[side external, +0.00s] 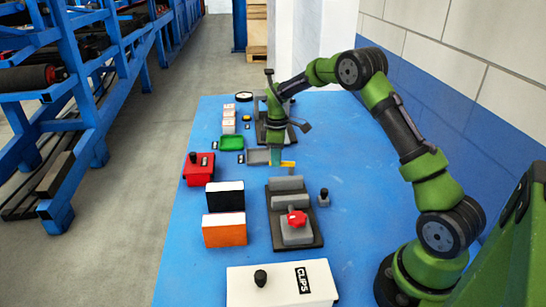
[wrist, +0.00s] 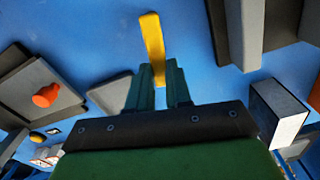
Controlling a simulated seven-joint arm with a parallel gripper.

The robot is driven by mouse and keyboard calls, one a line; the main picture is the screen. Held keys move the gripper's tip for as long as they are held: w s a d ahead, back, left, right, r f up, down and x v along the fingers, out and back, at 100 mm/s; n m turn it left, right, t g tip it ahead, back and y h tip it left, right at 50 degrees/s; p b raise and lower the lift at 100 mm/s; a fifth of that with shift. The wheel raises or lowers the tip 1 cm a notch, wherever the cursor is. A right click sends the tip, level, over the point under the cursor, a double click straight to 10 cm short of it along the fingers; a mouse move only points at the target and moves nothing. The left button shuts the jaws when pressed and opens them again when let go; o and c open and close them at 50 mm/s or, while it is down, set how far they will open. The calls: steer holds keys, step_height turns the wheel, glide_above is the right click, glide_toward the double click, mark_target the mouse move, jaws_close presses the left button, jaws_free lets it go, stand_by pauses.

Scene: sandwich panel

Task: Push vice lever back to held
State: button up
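The near vice (side external: 279,184) stands on a dark base with grey jaw blocks and a red knob (side external: 298,218) on top. A short yellow bar, which may be the lever, lies by my fingertips (side external: 288,164) just beyond the far end of this vice. In the wrist view the yellow bar (wrist: 153,40) extends away from my fingers, its near end by the gap between the tips. My gripper (side external: 275,163) points down low over the table, and its two teal fingers (wrist: 160,68) stand a little apart. I cannot tell whether they grip the bar.
A grey tray (side external: 258,156) lies just left of my gripper, with a green tray (side external: 231,143) farther left. A red box (side external: 198,169), a black-and-white box (side external: 225,198) and an orange box (side external: 224,232) stand left of the vice. A white CLIPS box (side external: 280,286) is at the front.

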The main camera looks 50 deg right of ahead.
jaws_close()
steer(key=shift+s+a+n, duration=0.15)
steer(key=shift+a+n, duration=0.1)
steer(key=shift+n, duration=0.4)
steer(key=shift+s+a+n, duration=0.15)
steer(key=shift+a+n, duration=0.05)
steer(key=shift+n, duration=0.45)
steer(key=o, duration=0.7)
jaws_free()
steer(key=shift+r, duration=0.15)
step_height(320, 180, up, 17)
steer(key=shift+f, duration=0.15)
